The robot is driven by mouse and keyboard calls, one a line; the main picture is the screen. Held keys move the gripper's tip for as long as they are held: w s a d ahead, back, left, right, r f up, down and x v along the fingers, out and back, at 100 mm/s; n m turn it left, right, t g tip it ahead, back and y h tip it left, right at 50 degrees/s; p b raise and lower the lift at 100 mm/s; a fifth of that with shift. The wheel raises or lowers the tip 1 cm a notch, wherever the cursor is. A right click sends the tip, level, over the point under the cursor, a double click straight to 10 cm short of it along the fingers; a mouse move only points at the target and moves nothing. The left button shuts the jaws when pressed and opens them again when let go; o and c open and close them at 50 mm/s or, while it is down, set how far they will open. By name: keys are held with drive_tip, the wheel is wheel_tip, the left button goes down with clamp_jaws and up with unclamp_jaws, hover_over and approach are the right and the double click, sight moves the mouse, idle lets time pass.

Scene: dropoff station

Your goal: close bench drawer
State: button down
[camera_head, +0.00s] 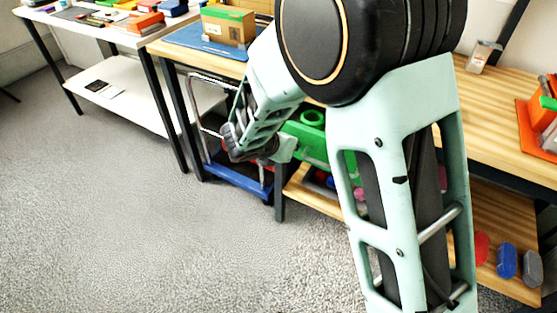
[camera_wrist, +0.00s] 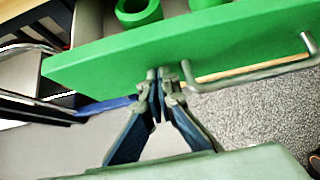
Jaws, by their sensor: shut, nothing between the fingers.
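The bench drawer has a green front (camera_wrist: 100,65), which spans the wrist view. It stands open, with its inside showing beyond the front. A green ring-shaped part (camera_wrist: 138,11) lies in it. A grey metal handle (camera_wrist: 250,76) sticks out from the right part of the front. My gripper (camera_wrist: 158,78) is shut and empty, its tips at the drawer front beside the handle's left end. I cannot tell whether they touch. In the head view the green drawer (camera_head: 306,143) shows under the bench top, partly hidden by my arm.
The wooden bench (camera_head: 500,112) carries a green and tan box (camera_head: 229,27) on a blue mat. A lower shelf (camera_head: 505,277) holds several coloured parts. A blue-based cart (camera_head: 236,181) stands under the bench at left. A white table (camera_head: 125,75) is further left. The carpet in front is clear.

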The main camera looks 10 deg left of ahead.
drive_tip(key=w+d, duration=0.1)
drive_tip(key=w, duration=0.3)
drive_tip(key=w+d+p, duration=0.1)
drive_tip(key=w, duration=0.2)
drive_tip(key=w+d, duration=0.2)
drive_tip(key=w, duration=0.2)
drive_tip(key=shift+w+d, duration=0.1)
drive_tip(key=shift+w, duration=0.25)
drive_tip(key=shift+w+d+r, duration=0.1)
drive_tip(key=shift+w, duration=0.15)
drive_tip(key=shift+r, duration=0.15)
